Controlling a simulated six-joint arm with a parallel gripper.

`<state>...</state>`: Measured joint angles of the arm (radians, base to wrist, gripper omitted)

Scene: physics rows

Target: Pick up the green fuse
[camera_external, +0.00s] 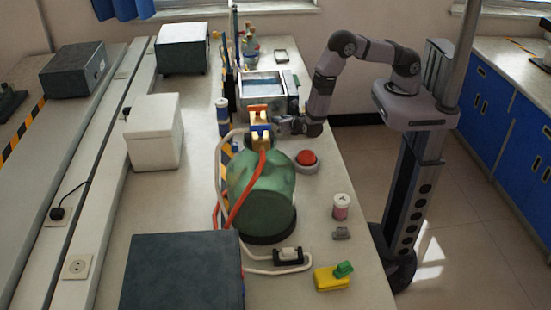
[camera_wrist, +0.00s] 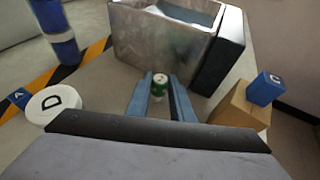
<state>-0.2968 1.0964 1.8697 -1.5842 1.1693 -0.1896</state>
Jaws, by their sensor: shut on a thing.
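The green fuse (camera_wrist: 160,90), a small green cylinder with a pale top, shows in the wrist view between the two blue fingers. My gripper (camera_wrist: 161,80) is shut on it, with one finger on each side. In the external view my gripper (camera_external: 283,124) is low over the bench, behind the green tank and beside the stacked blocks. The fuse cannot be made out there. Whether it touches the bench is unclear.
A metal box (camera_wrist: 165,35) stands just ahead of the fingers. A wooden block (camera_wrist: 238,110) with a blue block marked C (camera_wrist: 265,88) is at right, a white lid marked D (camera_wrist: 55,104) at left. The green tank (camera_external: 262,195) and red button (camera_external: 307,158) stand nearer the external camera.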

